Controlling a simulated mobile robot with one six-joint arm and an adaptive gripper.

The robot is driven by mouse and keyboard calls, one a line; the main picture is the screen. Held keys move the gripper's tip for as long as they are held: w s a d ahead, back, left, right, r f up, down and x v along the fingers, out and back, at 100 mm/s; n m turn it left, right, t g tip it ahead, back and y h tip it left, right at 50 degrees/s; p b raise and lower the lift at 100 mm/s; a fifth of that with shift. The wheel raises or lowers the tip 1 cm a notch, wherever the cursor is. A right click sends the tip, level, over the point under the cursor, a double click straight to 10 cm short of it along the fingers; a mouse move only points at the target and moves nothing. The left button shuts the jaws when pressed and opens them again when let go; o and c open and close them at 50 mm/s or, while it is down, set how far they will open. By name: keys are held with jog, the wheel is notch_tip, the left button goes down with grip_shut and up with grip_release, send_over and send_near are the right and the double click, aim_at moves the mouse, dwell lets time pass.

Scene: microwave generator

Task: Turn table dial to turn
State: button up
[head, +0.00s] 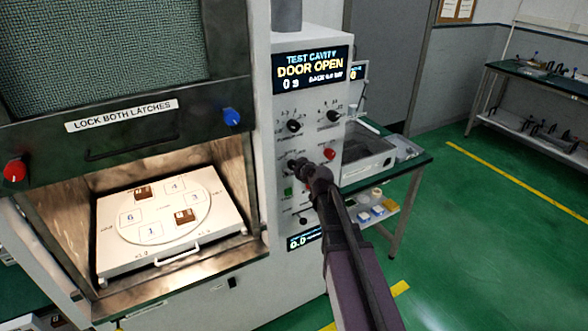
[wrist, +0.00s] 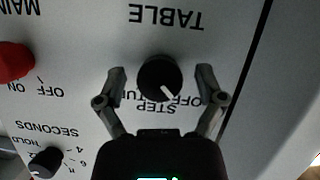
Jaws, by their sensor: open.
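The table dial (wrist: 160,78) is a round black knob with a white pointer line, under the upside-down word TABLE in the wrist view. Its pointer slants to the lower right there, towards partly covered labels that include STEP and OFF. I cannot tell which label it points at. My gripper (wrist: 161,74) is open, with one finger on each side of the dial and a gap visible on both sides. In the head view my gripper (head: 300,167) is at the control panel (head: 309,215), left of the red knob, and largely covers the dial.
The red main knob (wrist: 14,62) and the seconds dial (wrist: 45,161) are near my gripper. The cavity door is raised, and the display (head: 312,68) reads DOOR OPEN. A round turntable (head: 164,207) with brown blocks lies inside. A side table (head: 415,160) stands right of the panel.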

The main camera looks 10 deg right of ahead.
jog(key=c, duration=1.2)
jog(key=shift+o, duration=0.2)
jog(key=m+y, duration=0.2)
jog(key=m, duration=0.1)
jog(key=shift+g, duration=0.3)
jog(key=m+y+b, duration=0.1)
jog(key=m+y, duration=0.1)
jog(key=m, duration=0.1)
jog(key=shift+f+b, duration=0.15)
jog(key=shift+b, duration=0.2)
jog(key=m+y+b, duration=0.2)
jog(key=m, duration=0.2)
jog(key=shift+y+b, duration=0.3)
jog(key=shift+m+t+y+b, duration=0.4)
jog(key=shift+m+y+b, duration=0.4)
jog(key=shift+m, duration=0.8)
